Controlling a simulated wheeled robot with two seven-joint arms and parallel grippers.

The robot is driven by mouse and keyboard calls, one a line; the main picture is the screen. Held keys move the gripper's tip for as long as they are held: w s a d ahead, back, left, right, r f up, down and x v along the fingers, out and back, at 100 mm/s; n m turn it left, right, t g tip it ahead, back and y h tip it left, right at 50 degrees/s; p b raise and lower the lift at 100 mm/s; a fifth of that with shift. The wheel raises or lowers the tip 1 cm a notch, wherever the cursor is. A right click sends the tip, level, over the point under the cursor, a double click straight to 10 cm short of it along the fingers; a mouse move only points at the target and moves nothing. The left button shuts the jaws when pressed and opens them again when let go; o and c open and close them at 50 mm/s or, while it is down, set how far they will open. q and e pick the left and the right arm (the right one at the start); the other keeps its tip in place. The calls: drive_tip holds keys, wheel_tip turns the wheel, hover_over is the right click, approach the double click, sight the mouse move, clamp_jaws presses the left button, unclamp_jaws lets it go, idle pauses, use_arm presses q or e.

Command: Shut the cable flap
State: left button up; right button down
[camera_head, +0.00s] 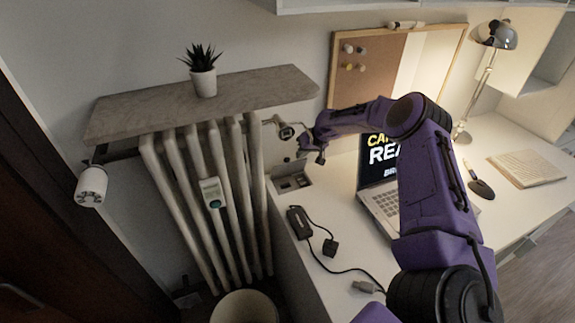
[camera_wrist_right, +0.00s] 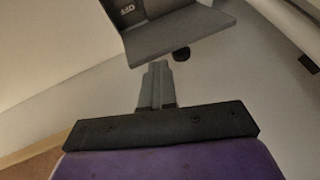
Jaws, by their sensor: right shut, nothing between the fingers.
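The cable opening (camera_head: 291,183) is a grey frame with dark recesses at the desk's back left corner. My left gripper is not in view.
A laptop (camera_head: 383,203) stands right of the opening. A black adapter (camera_head: 299,222) with cables lies in front. The radiator (camera_head: 205,195), its valve (camera_head: 286,132) and a wooden shelf (camera_head: 245,91) with a plant (camera_head: 203,80) are left. A lamp (camera_head: 487,80) stands right.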

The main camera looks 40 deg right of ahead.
drive_tip(key=shift+s+a+f+p, duration=0.2)
drive_tip(key=shift+s+f+p, duration=0.15)
drive_tip(key=shift+s+f, duration=0.25)
drive_tip(key=shift+s+a+f+p, duration=0.15)
drive_tip(key=shift+s+p, duration=0.2)
drive_tip(key=shift+s, duration=0.2)
drive_tip(key=shift+s+a+f+p, duration=0.15)
drive_tip(key=shift+s+f+p, duration=0.2)
drive_tip(key=shift+s+p, duration=0.2)
wheel_tip(320, 180, up, 7)
drive_tip(key=p, duration=0.6)
drive_tip(key=shift+w, duration=0.1)
drive_tip(key=shift+r, duration=0.1)
